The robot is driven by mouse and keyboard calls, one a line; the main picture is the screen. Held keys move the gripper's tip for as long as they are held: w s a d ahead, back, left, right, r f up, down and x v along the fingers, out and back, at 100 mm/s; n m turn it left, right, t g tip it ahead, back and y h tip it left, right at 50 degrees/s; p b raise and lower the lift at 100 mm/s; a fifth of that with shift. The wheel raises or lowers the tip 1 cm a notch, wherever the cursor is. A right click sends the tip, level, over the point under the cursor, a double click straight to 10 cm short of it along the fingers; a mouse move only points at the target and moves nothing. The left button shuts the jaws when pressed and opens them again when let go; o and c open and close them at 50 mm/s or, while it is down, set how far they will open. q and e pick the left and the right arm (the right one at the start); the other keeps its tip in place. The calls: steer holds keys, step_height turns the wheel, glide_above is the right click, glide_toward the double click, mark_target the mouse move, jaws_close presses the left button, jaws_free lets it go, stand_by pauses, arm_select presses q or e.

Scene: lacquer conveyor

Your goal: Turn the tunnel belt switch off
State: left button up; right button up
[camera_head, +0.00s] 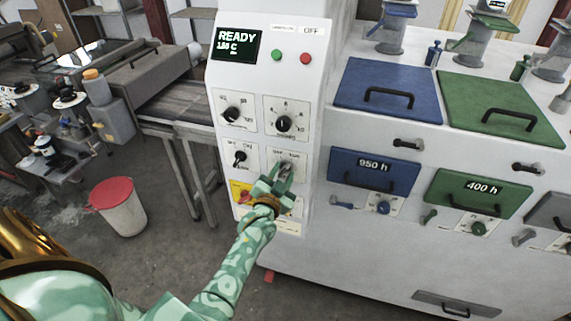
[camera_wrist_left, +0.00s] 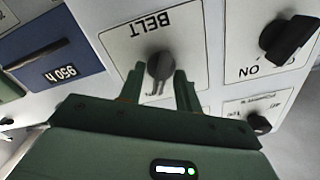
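The belt switch is a dark grey knob on a white plate; in the wrist view the knob (camera_wrist_left: 160,66) and the upside-down word BELT show clearly. In the head view the switch plate (camera_head: 299,159) is on the white machine front, lower right of the control panel. My left gripper (camera_head: 281,175) is right at this switch and hides part of it. In the wrist view its two green fingers (camera_wrist_left: 159,80) stand apart, one on each side of the knob. Whether they touch it cannot be told. The knob's exact setting is unclear. My right gripper is not in view.
A black ON switch (camera_head: 239,158) sits just left of the belt switch, with two dials (camera_head: 232,115) (camera_head: 284,123) above. A red-yellow switch (camera_head: 242,196) is lower left. The display (camera_head: 236,46) reads READY. A blue 950 h drawer (camera_head: 374,172) is to the right.

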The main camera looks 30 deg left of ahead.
arm_select(q)
steer(key=shift+w, duration=0.1)
steer(key=shift+s+d+r, duration=0.1)
steer(key=shift+s+r, duration=0.1)
jaws_close()
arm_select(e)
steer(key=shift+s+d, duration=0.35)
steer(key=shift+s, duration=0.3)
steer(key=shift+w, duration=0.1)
